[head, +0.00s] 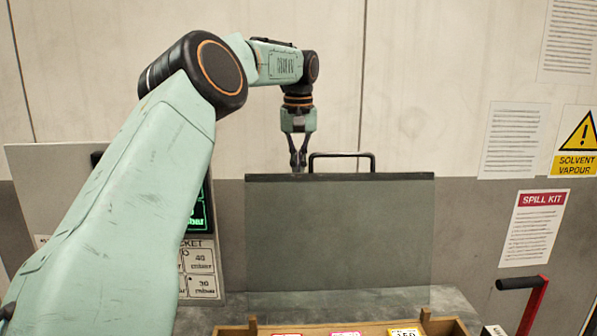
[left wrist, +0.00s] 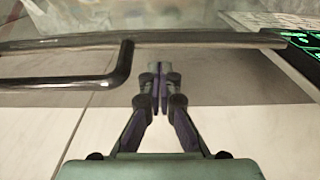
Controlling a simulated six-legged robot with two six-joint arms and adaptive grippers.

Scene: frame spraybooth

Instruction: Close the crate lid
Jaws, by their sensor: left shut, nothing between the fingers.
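The crate lid (head: 340,235) is a dark translucent panel standing upright behind the wooden crate (head: 235,330). A dark bar handle (head: 342,155) rises above its top edge. In the left wrist view the lid's edge (left wrist: 200,41) crosses the top, with the handle (left wrist: 75,87) at left. My left gripper (head: 298,168) points down, shut and empty, at the lid's top edge, left of the handle. The fingertips also show in the left wrist view (left wrist: 159,70), just beside the edge. I cannot tell whether they touch it. My right gripper is not in view.
A panel with a green-lit screen (head: 198,215) stands left of the lid, partly behind my left arm. Several labelled items, one yellow (head: 404,332), show in the crate. A red bar with a black grip (head: 535,300) is at lower right. Wall signs (head: 575,140) hang at right.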

